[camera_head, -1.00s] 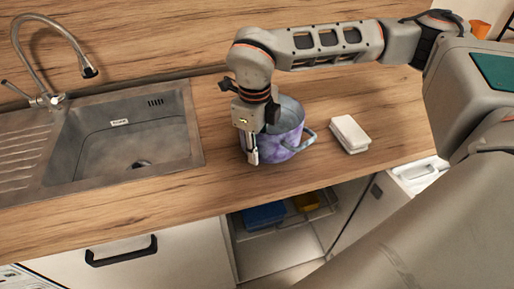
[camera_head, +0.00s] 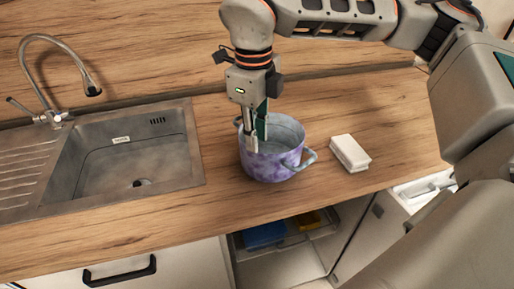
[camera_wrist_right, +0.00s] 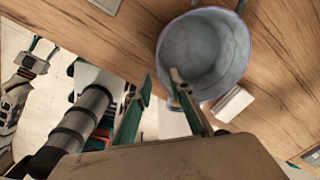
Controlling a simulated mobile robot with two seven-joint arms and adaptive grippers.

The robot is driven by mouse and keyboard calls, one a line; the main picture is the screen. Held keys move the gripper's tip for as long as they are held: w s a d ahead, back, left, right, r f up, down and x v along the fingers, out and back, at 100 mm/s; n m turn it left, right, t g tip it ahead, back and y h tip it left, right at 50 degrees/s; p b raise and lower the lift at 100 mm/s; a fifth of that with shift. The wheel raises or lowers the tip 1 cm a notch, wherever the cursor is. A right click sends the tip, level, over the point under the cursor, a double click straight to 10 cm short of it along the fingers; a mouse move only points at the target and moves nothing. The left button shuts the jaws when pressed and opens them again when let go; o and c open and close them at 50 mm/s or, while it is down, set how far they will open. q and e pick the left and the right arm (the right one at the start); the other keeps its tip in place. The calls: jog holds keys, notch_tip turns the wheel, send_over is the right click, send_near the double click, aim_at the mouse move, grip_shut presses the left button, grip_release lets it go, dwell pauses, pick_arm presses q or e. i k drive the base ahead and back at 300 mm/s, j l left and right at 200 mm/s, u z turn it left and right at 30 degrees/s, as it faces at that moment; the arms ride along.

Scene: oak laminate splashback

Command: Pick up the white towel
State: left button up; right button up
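The white towel (camera_head: 350,152) looks like a small folded white block lying flat on the wooden counter, right of a purple-blue pot (camera_head: 270,163). It also shows in the right wrist view (camera_wrist_right: 232,104), partly beyond the pot's rim. My right gripper (camera_head: 256,142) points down at the pot's left rim, left of the towel and apart from it. Whether a finger touches the pot I cannot tell. My left gripper (camera_wrist_right: 44,47) shows small at the left of the wrist view, fingertips apart and empty.
The pot stands between my right gripper and the towel, with a side handle toward the towel. A steel sink (camera_head: 125,160) with a tap (camera_head: 60,75) lies to the left. Below the counter's front edge, an open cabinet holds a blue item (camera_head: 265,236). The counter right of the towel is clear.

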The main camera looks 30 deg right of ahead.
aim_at(352, 156)
jog(key=k, duration=1)
